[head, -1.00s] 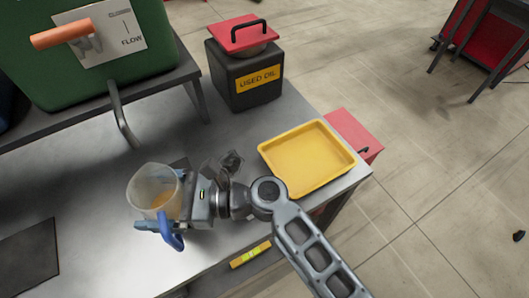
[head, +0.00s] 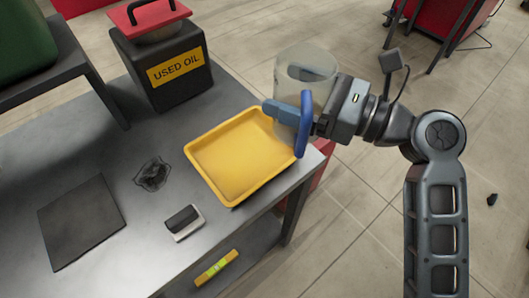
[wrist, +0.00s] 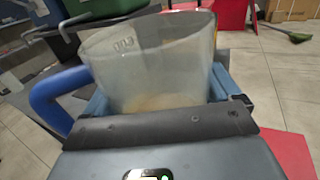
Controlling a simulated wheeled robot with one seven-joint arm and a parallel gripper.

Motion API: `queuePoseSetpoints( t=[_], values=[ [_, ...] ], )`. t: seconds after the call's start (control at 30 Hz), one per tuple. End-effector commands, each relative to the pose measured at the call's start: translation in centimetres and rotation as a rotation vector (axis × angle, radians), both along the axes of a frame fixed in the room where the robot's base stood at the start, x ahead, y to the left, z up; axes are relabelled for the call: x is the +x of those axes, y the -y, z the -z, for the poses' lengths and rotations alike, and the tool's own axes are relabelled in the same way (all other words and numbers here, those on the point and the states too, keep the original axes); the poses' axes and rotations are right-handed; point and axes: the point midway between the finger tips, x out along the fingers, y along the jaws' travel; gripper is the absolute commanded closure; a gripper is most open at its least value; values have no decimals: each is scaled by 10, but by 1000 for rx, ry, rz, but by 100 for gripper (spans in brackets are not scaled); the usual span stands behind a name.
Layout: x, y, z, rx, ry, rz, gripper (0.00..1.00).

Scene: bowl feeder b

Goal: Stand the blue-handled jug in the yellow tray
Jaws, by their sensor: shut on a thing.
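The jug (head: 303,68) is a clear, cloudy vessel with a blue handle (head: 304,125). It is held in the air, roughly upright, over the far right corner of the yellow tray (head: 238,160) as the head view sees it. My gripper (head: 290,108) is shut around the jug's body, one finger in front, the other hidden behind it. In the wrist view the jug (wrist: 150,60) sits between the fingers, with the handle (wrist: 55,95) out to the left and some brownish stuff low inside. The tray is empty and lies at the bench's right end.
A black used-oil can (head: 165,70) with a red lid stands behind the tray. A dark mat (head: 80,220), a black crumpled patch (head: 152,174) and a small black-and-white block (head: 184,222) lie left of it. A yellow level (head: 216,267) is lower down.

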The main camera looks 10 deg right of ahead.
Motion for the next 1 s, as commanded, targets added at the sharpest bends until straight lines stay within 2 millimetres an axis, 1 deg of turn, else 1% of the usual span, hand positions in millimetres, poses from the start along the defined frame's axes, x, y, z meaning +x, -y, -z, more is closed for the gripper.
queuePoseSetpoints(
  t=[0.07,0.17,0.27,0.6,0.7,0.8,0.87,0.97,1.0],
  values=[
    [0,5,0,-1,0,11,49],
    [0,2,3,-1,-2,14,49],
    [3,-14,12,-2,-5,12,49],
    [19,-82,54,-1,-3,12,49],
    [22,-95,62,-1,-2,15,49],
    [24,-103,67,-1,-2,15,49],
    [25,-105,69,-1,-2,16,49],
    [25,-106,79,-3,-3,17,49],
    [25,-106,86,-2,-5,17,49]
  ],
)
